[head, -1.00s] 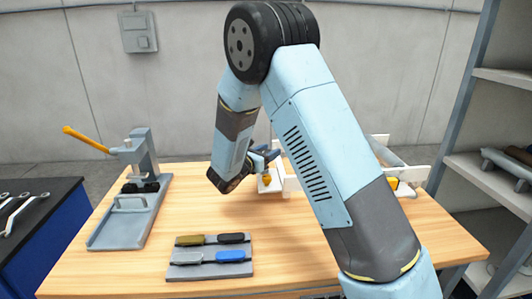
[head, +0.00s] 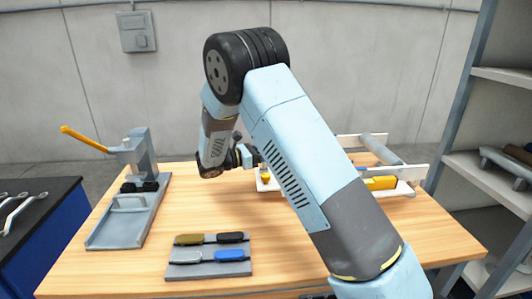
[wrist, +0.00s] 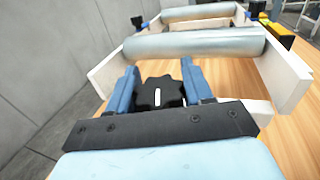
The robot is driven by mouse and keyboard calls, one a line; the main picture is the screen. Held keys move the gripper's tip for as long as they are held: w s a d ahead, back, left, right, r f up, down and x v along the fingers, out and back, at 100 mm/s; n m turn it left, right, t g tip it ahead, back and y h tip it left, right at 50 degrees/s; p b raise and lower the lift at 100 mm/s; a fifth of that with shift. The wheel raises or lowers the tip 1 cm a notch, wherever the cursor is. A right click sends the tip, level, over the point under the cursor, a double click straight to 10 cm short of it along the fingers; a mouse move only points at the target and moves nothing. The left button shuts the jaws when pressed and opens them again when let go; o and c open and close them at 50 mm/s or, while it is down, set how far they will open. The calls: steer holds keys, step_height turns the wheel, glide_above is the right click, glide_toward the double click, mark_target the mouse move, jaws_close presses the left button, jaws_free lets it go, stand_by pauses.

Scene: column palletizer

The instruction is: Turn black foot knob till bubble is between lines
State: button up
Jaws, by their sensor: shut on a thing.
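In the wrist view the black foot knob (wrist: 160,92), lobed with a white mark, sits between the two blue fingers of my gripper (wrist: 158,82). My gripper is shut on it. The knob is beside the near end of a white-sided roller frame (wrist: 270,82). In the head view my gripper (head: 250,157) is at the frame's left end, and my arm hides much of the frame. A yellow bar (head: 380,183), possibly the level, lies at the frame's right part. No bubble or lines can be made out in either view.
A small yellow piece (head: 265,177) shows at the frame's left end. A grey lever press (head: 130,200) stands at the table's left. A grey tray (head: 210,262) with several coloured handles lies in front. The wooden table between them is clear. Shelves (head: 505,150) stand at the right.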

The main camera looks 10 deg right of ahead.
steer(key=shift+a+r+m+g, duration=0.1)
steer(key=shift+m+g, duration=0.5)
steer(key=shift+g, duration=0.3)
steer(key=shift+g+h, duration=0.3)
steer(key=o, duration=0.8)
steer(key=shift+o, duration=1)
steer(key=shift+a, duration=0.15)
steer(key=s+a, duration=0.2)
steer(key=a, duration=1.1)
steer(key=shift+s, duration=0.2)
steer(key=shift+o, duration=0.4)
